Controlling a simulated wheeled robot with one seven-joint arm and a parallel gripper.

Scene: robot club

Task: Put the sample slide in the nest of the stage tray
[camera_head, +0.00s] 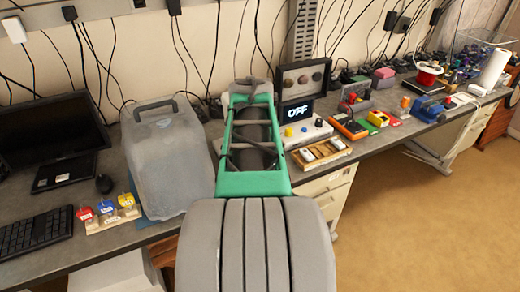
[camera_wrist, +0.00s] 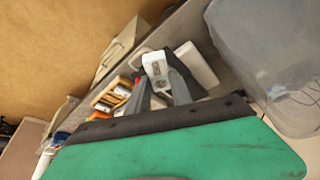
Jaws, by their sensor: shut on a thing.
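In the wrist view my gripper (camera_wrist: 158,84) is shut on a small white piece with a grey patch, which looks like the sample slide (camera_wrist: 155,62). It is held at the fingertips, above or near the bench; the exact height cannot be told. A wooden tray with light inserts, probably the stage tray (camera_wrist: 101,101), lies left of the fingers in the wrist view. In the head view the wooden tray (camera_head: 323,160) sits at the bench's front edge, right of my arm. My gripper and the slide are hidden behind my arm there.
A white console (camera_head: 305,132) with knobs and an OFF display (camera_head: 297,112) stands behind the tray. An orange meter (camera_head: 348,127) is right of it. A large translucent container (camera_head: 168,160) stands left of my arm. Colored pieces in a wooden rack (camera_head: 112,220) sit farther left.

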